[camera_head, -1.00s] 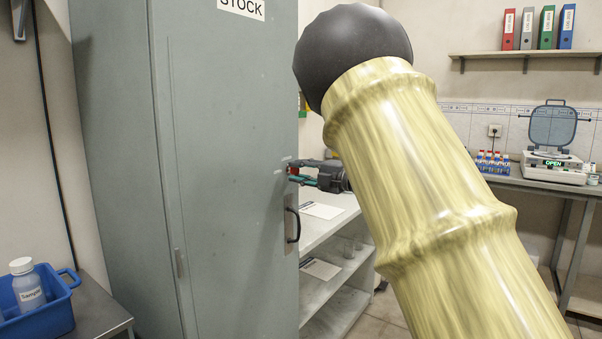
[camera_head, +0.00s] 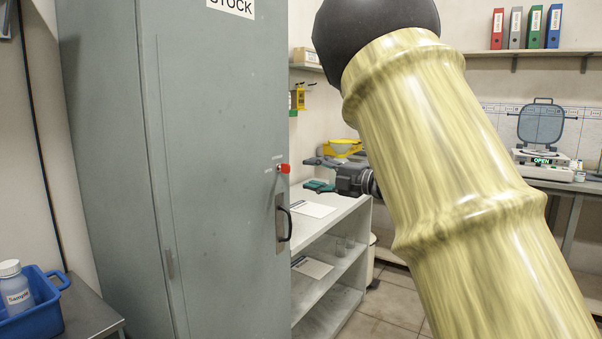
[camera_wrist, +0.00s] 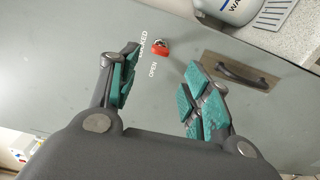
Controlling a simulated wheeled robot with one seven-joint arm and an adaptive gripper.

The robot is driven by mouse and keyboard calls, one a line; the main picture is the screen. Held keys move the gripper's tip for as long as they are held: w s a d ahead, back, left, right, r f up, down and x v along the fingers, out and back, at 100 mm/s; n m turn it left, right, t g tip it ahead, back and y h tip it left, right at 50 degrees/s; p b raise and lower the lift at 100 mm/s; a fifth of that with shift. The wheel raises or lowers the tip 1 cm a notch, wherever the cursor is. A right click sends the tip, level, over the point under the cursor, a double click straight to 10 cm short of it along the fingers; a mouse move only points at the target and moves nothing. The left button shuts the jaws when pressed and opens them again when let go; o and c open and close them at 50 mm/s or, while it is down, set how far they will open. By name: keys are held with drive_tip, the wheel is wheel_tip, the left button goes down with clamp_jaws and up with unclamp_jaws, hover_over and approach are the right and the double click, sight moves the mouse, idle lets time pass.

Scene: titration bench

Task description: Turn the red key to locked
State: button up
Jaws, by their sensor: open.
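The red key (camera_head: 283,168) sits in the lock on the front of the tall grey cabinet door (camera_head: 225,200), above the dark door handle (camera_head: 289,224). Small white lettering is beside it. In the wrist view the red key (camera_wrist: 161,48) is close to the words LOCKED (camera_wrist: 143,43) and OPEN (camera_wrist: 153,69); I cannot tell which word it points at. My gripper (camera_head: 319,173) is open and empty, to the right of the key and clear of it. In the wrist view its teal-padded fingers (camera_wrist: 160,78) are spread, with the key beyond them.
The door handle (camera_wrist: 240,71) is near my right finger in the wrist view. A white shelf unit (camera_head: 335,235) stands behind, right of the cabinet. A blue crate with a bottle (camera_head: 40,312) is at lower left. A bench with a device (camera_head: 545,165) is at right.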

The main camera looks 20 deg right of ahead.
drive_tip(key=shift+v, duration=2.05)
drive_tip(key=shift+f, duration=0.1)
